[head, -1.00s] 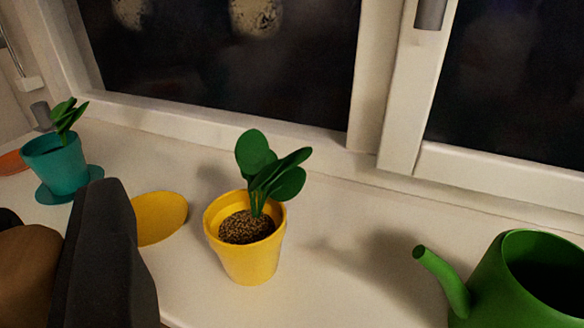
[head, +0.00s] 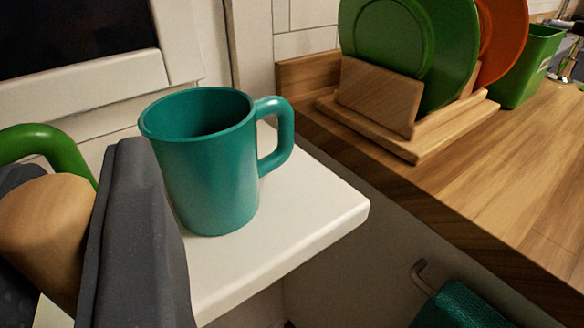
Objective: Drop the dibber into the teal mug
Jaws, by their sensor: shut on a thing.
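The teal mug (head: 208,180) stands upright near the right end of the white sill, its handle pointing right. Its opening faces up, and the part of the inside that shows looks empty. My gripper (head: 80,240) is at the lower left, its dark jaws shut on a light wooden thing, the dibber (head: 42,225). Only the dibber's rounded wooden part shows; the rest is hidden by the jaws and the frame edge. The gripper appears left of the mug and nearer the camera, and the dibber is not over the mug's opening.
The sill (head: 300,215) ends just right of the mug. A green handle-like curve (head: 45,140) rises behind the gripper. A wooden rack (head: 375,95) with green (head: 440,45) and orange plates (head: 503,40) and a green bin (head: 528,65) stand on the wooden counter (head: 480,185).

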